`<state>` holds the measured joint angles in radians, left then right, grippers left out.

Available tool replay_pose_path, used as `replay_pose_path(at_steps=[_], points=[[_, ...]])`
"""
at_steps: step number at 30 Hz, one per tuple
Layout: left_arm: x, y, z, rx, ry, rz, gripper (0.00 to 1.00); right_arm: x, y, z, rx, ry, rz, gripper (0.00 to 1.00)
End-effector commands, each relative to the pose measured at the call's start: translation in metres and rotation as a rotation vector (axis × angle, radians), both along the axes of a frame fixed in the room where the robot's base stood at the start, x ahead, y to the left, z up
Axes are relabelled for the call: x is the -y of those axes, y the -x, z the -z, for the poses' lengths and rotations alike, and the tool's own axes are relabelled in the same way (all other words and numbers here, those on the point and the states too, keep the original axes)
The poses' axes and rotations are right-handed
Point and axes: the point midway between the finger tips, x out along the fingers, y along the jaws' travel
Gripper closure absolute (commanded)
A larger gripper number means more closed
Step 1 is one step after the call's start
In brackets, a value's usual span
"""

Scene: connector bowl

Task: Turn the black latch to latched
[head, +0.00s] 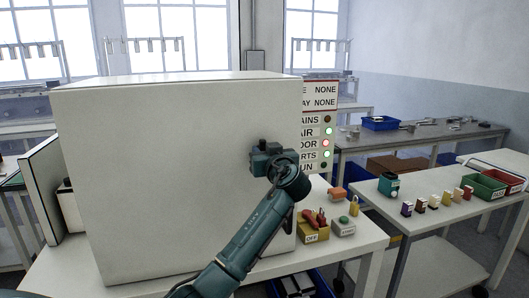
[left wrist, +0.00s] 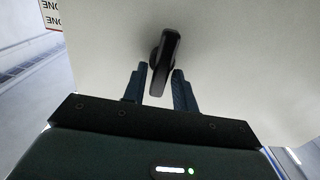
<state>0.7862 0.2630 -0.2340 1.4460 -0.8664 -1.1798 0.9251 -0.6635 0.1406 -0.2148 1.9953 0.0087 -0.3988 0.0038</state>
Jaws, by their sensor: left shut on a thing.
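The black latch (left wrist: 165,62) is on the pale front of the large white cabinet (head: 180,180). In the left wrist view its handle stands nearly upright, leaning slightly right at the top. My left gripper (left wrist: 160,72) has one finger on each side of the handle's lower part and is shut on it. In the head view my left gripper (head: 264,150) is against the cabinet's front near its right edge, and it largely hides the latch. My right gripper is not in view.
A status panel (head: 320,125) with lamps stands behind the cabinet's right edge. On the bench at right are a yellow box with red items (head: 313,228), a green-button box (head: 343,226) and a padlock (head: 354,207). A side table holds several small blocks and a green bin (head: 484,186).

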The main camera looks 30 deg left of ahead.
Motion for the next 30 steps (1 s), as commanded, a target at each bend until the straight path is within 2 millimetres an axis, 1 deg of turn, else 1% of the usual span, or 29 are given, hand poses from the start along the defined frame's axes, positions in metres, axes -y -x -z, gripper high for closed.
replay_pose_path(at_steps=[8, 14, 30], points=[[0.0001, 0.0, 0.0003, -0.023, -0.019, -0.001, 0.95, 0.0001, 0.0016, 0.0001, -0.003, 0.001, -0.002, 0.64], [0.0008, -0.0009, 0.0, -0.096, -0.081, -0.001, 0.95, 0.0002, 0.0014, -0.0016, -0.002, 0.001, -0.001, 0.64], [0.0046, -0.0053, 0.0009, -0.466, -0.397, 0.0, 0.95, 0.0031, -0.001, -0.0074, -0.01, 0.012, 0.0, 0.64]])
